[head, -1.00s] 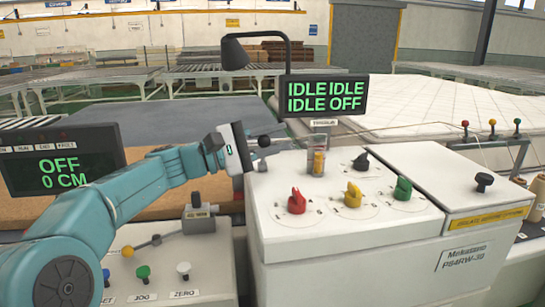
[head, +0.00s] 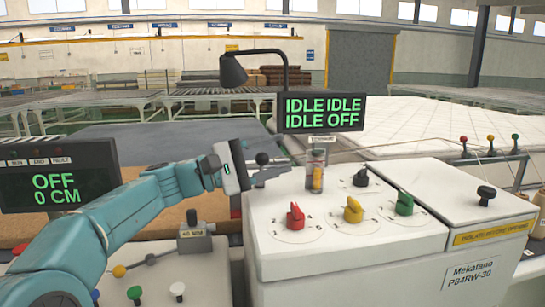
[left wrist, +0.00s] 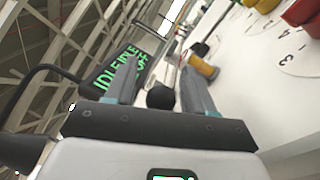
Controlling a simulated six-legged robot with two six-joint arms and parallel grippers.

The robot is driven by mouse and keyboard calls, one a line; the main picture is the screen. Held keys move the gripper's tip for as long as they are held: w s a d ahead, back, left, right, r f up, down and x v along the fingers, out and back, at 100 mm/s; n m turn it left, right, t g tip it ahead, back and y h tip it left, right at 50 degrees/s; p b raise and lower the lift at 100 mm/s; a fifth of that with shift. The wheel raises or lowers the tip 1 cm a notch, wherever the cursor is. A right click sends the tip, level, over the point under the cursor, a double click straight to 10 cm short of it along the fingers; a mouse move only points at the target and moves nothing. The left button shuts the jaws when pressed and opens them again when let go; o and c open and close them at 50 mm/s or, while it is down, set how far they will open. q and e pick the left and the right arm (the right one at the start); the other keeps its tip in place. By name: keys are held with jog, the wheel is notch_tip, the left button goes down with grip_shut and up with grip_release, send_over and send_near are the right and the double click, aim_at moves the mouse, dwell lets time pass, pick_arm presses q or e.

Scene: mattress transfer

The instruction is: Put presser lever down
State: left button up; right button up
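The presser lever shows as a black ball knob (head: 262,158) at the left rear edge of the white control cabinet (head: 345,270). My left gripper (head: 272,172) reaches it from the left. In the left wrist view the ball knob (left wrist: 160,95) sits between the two spread fingers (left wrist: 160,85), with small gaps visible beside it. The gripper looks open around the knob. The lever's shaft is mostly hidden by the fingers. My right gripper is out of view.
The cabinet top carries a red knob (head: 296,215), a yellow knob (head: 353,209), a green knob (head: 404,202) and a black knob (head: 361,178). A clear cylinder with a yellow part (head: 317,172) stands close right of the gripper. A display reading IDLE and OFF (head: 321,113) hangs above.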

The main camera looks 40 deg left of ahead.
pick_arm(q)
jog(key=shift+f, duration=0.1)
jog(key=b+v, duration=0.1)
jog(key=v, duration=1.5)
jog(key=shift+s, duration=0.15)
jog(key=shift+a, duration=0.1)
